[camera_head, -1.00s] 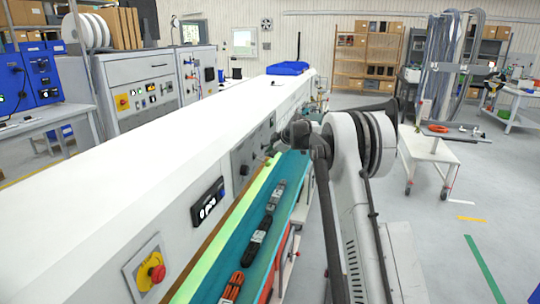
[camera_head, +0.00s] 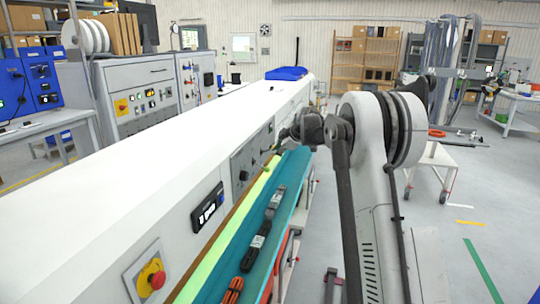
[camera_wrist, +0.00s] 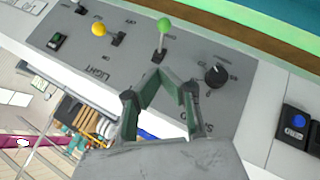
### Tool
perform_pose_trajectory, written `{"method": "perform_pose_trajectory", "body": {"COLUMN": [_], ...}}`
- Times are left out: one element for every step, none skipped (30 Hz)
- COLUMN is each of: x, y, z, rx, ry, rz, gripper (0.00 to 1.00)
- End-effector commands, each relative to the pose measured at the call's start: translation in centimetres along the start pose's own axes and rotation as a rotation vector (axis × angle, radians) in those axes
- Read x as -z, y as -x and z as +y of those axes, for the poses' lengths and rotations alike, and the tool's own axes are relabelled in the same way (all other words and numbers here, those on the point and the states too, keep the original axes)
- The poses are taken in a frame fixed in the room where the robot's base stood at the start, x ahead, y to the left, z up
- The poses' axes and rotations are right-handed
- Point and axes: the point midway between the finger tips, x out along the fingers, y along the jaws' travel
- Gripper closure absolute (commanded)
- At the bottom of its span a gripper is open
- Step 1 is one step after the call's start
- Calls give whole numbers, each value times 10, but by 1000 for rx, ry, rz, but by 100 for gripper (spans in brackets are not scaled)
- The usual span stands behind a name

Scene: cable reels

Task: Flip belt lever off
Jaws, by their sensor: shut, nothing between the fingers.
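The grey control panel (camera_wrist: 75,80) fills much of the wrist view, tilted. OFF, ON and LIGHT markings show; I cannot read a belt label. My gripper (camera_wrist: 158,73) is shut and empty, its tips just below the green-ball lever in the picture; I cannot tell whether they touch its base.
The teal belt (camera_head: 270,222) runs below the panel, carrying cable bundles (camera_head: 254,252). A red emergency stop (camera_head: 152,279) is nearer. Open floor lies right.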

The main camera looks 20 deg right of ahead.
Motion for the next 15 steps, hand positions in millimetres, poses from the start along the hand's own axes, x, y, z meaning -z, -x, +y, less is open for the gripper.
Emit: {"method": "perform_pose_trajectory", "body": {"x": [-3, -4, -6, -8, -9, -10, -11, -12, -12, -13, -13, -14, -14, -14, -14], "y": [9, 15, 21, 25, 29, 34, 38, 40, 44, 46, 48, 49, 50, 51, 51], "z": [-2, -3, -4, -5, -5, -6, -6, -7, -7, -8, -8, -8, -8, -8, -8], "rx": [0, 0, 0, 0, 0, 0, 0, 0, 0, 0, 0, 0, 0, 0, 0], "ry": [-1, -1, -1, -1, -1, -1, -1, -1, -1, 0, 0, 0, 0, 0, 0], "rz": [0, 0, 0, 0, 0, 1, 1, 1, 1, 1, 1, 1, 1, 1, 1], "gripper": [100, 100, 100, 100, 100, 100, 100, 100, 100, 100, 100, 100, 100, 100, 100]}}
